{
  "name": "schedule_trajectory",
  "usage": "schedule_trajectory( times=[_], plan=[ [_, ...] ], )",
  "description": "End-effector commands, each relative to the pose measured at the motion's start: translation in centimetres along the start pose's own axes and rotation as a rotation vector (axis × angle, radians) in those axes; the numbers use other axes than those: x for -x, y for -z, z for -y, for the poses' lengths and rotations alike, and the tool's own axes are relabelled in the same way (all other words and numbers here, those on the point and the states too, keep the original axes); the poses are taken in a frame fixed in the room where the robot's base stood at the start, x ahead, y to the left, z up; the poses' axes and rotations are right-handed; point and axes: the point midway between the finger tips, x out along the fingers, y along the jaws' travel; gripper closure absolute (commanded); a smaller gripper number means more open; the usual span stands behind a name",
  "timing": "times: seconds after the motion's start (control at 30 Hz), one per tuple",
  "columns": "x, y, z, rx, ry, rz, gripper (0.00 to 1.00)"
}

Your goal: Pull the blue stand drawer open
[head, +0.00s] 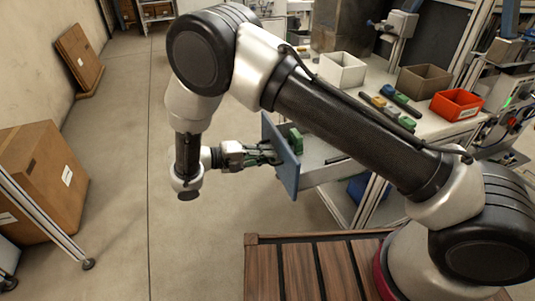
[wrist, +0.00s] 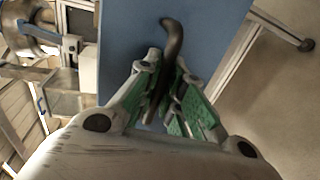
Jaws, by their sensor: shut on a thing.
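The blue drawer front (head: 283,160) stands out from the workbench stand in the head view, with a light grey drawer body (head: 318,163) showing behind it, so the drawer is partly open. The blue front (wrist: 130,25) also fills the upper middle of the wrist view. A dark curved handle (wrist: 172,40) is on it. My gripper (wrist: 165,95) is shut on the handle, whose end sticks out beyond the green-padded fingers. In the head view my gripper (head: 262,154) is at the left face of the drawer front. The handle is hidden there.
The bench top holds a white bin (head: 342,70), a brown bin (head: 424,81), a red bin (head: 457,104) and several small tools. A green thing (head: 296,141) shows behind the drawer front. Cardboard boxes (head: 42,180) stand at the left. The floor between is clear.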

Motion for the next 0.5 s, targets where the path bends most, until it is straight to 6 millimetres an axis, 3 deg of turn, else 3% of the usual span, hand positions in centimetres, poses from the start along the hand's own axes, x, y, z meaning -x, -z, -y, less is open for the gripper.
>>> schedule_trajectory(
  times=[0.17,0.2,0.3,0.5],
  plan=[
    [0.03,0.07,0.05,0.0,0.002,-0.003,1.0],
    [0.02,0.06,0.05,0.0,0.002,-0.002,0.83],
    [0.01,0.05,0.04,0.0,0.001,-0.002,0.68],
    [0.0,0.04,0.02,0.0,0.001,-0.001,0.68]
  ],
)
